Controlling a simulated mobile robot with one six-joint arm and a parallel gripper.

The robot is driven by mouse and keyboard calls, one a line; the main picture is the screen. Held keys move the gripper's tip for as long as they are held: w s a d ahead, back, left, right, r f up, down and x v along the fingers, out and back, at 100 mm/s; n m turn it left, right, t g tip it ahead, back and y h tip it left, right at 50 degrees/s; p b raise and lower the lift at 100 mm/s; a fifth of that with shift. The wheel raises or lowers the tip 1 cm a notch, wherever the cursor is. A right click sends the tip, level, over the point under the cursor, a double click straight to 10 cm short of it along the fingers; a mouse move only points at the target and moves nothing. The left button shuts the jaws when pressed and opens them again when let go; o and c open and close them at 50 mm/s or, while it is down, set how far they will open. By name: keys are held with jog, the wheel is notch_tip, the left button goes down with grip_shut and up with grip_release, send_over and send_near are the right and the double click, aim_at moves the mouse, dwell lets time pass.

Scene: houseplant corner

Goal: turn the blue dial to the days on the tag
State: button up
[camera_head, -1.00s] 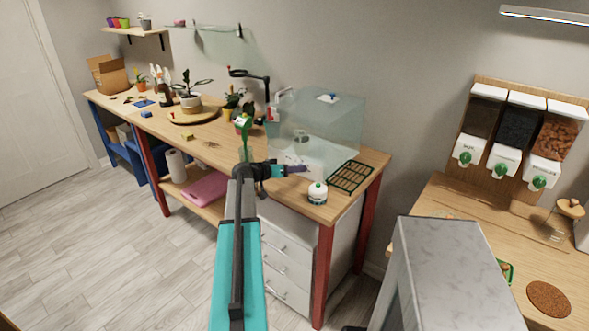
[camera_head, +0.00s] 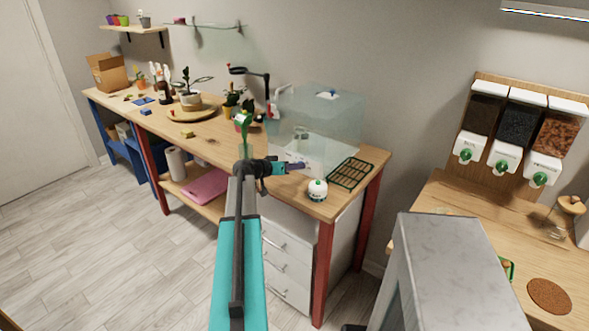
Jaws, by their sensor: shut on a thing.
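My gripper (camera_head: 296,166) reaches from the left over the wooden bench to the lower front of a clear case (camera_head: 335,115). Its dark fingers are shut, and they end beside a pale panel (camera_head: 302,158) at the case front. What lies between the fingers is too small to make out. The blue dial is not distinct from the fingers, so its setting cannot be read. I cannot make out any tag with a number of days.
A dark green grid tray (camera_head: 350,173) lies right of the case. Plants and tools fill the bench's left part. Dispensers (camera_head: 505,158) hang at the right.

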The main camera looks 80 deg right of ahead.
jog(key=shift+s+f+m+t+b, duration=0.1)
jog(key=shift+f+m+t+b, duration=0.2)
jog(key=shift+b, duration=1.6)
jog(key=m+b, duration=0.1)
jog(key=b, duration=0.3)
jog(key=m+t+h+b, duration=0.1)
jog(key=b, duration=0.3)
jog(key=shift+s+a+r+m+t, duration=0.1)
jog(key=shift+r+m+t, duration=0.05)
jog(key=shift+m+t, duration=0.15)
jog(key=b, duration=0.2)
jog(key=shift+m+t+b, duration=0.3)
jog(key=shift+m, duration=0.1)
jog(key=shift+b, duration=0.55)
jog(key=shift+r+m+t+h+b, duration=0.25)
jog(key=shift+m+t+h+b, duration=0.05)
jog(key=shift+m+b, duration=0.2)
jog(key=o, duration=1)
jog(key=shift+a, duration=0.1)
